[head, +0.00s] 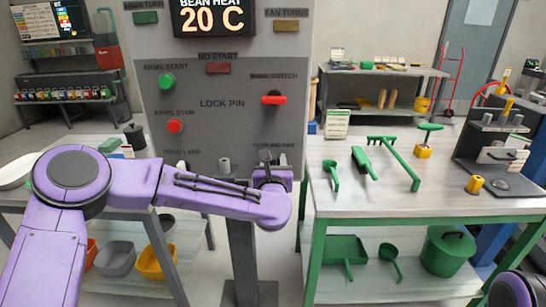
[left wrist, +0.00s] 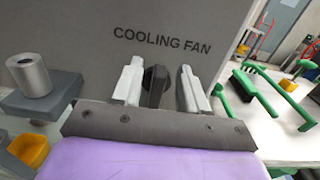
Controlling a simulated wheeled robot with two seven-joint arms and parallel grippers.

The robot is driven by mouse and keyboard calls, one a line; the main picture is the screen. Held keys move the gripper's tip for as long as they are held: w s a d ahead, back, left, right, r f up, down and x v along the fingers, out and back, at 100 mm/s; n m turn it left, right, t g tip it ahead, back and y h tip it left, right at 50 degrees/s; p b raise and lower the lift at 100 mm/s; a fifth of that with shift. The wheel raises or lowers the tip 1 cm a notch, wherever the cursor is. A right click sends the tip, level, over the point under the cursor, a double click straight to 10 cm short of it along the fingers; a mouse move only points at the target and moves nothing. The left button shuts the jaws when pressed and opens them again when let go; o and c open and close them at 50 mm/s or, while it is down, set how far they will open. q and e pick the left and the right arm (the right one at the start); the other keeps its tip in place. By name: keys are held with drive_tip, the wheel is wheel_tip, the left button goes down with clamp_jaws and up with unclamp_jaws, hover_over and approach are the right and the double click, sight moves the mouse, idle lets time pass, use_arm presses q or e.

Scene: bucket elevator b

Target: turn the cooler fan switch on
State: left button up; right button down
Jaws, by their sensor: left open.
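The grey control panel (head: 215,135) stands upright in front of me. In the left wrist view, the cooling fan switch (left wrist: 155,86) is a dark knob under the COOLING FAN label on the panel (left wrist: 90,40). My left gripper (left wrist: 160,84) is open, with one pale finger on each side of the knob. Gaps show between the knob and both fingers, and I cannot tell whether either touches it. My right gripper is out of view.
A red main switch handle (head: 273,98) lies horizontal above my left gripper. A metal cylinder (left wrist: 29,74) stands on a grey ledge left of it. Green start (head: 167,81) and red stop (head: 175,126) buttons are on the panel. A green-legged table (head: 440,190) with green tools stands right.

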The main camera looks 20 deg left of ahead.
use_arm(q)
drive_tip(key=shift+w, duration=0.4)
drive_tip(key=shift+c, duration=0.3)
drive_tip(key=shift+s, duration=0.1)
clamp_jaws()
